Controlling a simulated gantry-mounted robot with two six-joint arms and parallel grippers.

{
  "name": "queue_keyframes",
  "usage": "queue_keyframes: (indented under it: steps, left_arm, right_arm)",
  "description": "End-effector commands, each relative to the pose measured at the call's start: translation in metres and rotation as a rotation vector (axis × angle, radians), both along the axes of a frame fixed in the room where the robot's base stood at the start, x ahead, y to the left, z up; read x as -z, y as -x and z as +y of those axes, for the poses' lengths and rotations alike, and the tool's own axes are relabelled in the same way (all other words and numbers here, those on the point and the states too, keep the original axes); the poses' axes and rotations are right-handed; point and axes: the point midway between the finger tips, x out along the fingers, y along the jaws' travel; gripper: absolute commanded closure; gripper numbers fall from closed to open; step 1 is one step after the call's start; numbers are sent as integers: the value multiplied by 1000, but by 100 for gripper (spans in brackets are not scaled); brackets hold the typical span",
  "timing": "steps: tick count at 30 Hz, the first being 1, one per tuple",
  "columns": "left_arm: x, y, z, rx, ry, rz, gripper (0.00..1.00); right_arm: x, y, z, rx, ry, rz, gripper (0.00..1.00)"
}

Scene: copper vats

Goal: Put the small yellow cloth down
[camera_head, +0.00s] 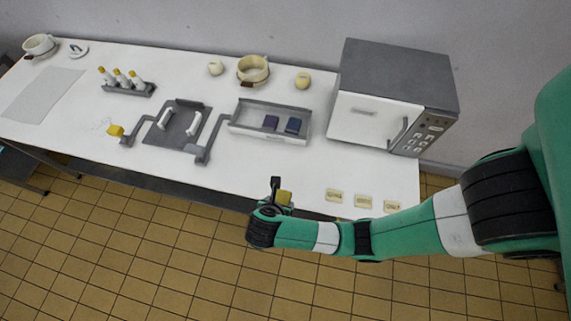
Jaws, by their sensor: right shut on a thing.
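My right gripper (279,192) is at the front edge of the white table, its arm coming in from the right. It is shut on the small yellow cloth (285,197), which shows as a small yellow patch between the fingers. The wrist hides part of it. I cannot tell whether the cloth touches the table. My left gripper is not in view.
The white table (310,180) has free room behind my right gripper. Small labelled cards (363,201) lie to its right. A microwave (380,105), an open grey tray (268,122), a grey plate with handles (172,128) and another yellow piece (115,130) stand farther back.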

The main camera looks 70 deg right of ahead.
Motion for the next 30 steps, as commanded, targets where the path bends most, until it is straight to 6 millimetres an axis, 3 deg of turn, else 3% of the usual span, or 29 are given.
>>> queue_keyframes:
  steps: [5,11,15,19,26,30]
  left_arm:
    - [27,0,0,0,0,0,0]
    - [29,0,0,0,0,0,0]
    - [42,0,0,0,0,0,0]
    - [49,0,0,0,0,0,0]
    - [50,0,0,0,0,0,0]
    - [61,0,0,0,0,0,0]
  right_arm:
    - [20,-4,-25,7,0,-2,80]
    - [39,-13,-82,8,0,2,80]
    - [70,-18,-110,4,-1,5,80]
    - [87,-22,-125,0,0,2,80]
    - [92,-24,-131,-2,0,1,80]
    - [113,-24,-138,-2,-1,4,80]
